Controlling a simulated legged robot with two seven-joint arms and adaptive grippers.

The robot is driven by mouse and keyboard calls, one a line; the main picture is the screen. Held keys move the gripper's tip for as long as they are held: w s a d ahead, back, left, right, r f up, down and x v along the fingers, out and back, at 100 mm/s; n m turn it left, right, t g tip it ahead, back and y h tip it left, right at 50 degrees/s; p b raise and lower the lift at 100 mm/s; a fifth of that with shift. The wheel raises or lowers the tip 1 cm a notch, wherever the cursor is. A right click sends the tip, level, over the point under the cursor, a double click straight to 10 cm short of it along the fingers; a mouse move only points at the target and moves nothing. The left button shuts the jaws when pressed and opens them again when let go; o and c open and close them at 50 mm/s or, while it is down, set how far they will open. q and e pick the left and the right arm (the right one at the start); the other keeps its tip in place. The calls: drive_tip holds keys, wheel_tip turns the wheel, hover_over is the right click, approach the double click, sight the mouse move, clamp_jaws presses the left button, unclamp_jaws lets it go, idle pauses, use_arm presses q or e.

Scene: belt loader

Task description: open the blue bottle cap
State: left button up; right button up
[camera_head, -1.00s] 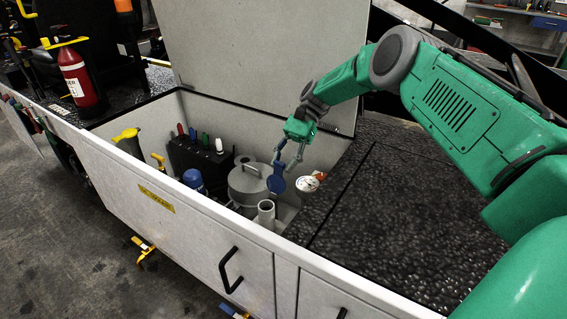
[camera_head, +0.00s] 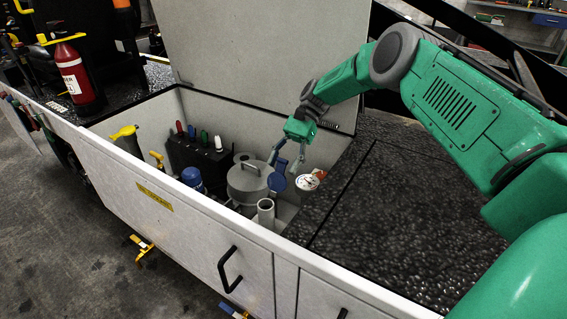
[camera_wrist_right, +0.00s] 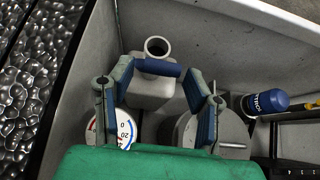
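The grey bottle (camera_head: 266,208) stands upright in the open bin, its round neck (camera_wrist_right: 157,46) uncovered. The blue cap (camera_head: 278,177) stands up beside the neck as a disc; in the right wrist view it is an edge-on blue bar (camera_wrist_right: 157,67) next to the neck. My right gripper (camera_head: 286,165) is above it. In the wrist view its fingers (camera_wrist_right: 160,75) are spread either side of the cap; whether one touches it I cannot tell. My left gripper is not in view.
A grey round pot (camera_head: 247,184), a white dial gauge (camera_head: 308,182), a blue-topped canister (camera_head: 192,179) and a black battery-like box (camera_head: 200,158) crowd the bin. The white front wall (camera_head: 187,195) and black textured deck (camera_head: 400,220) bound it.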

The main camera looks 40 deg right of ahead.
wheel_tip(320, 180, up, 10)
drive_tip(key=shift+f, duration=0.15)
idle(0.3)
drive_tip(key=shift+w, duration=0.1)
idle(0.3)
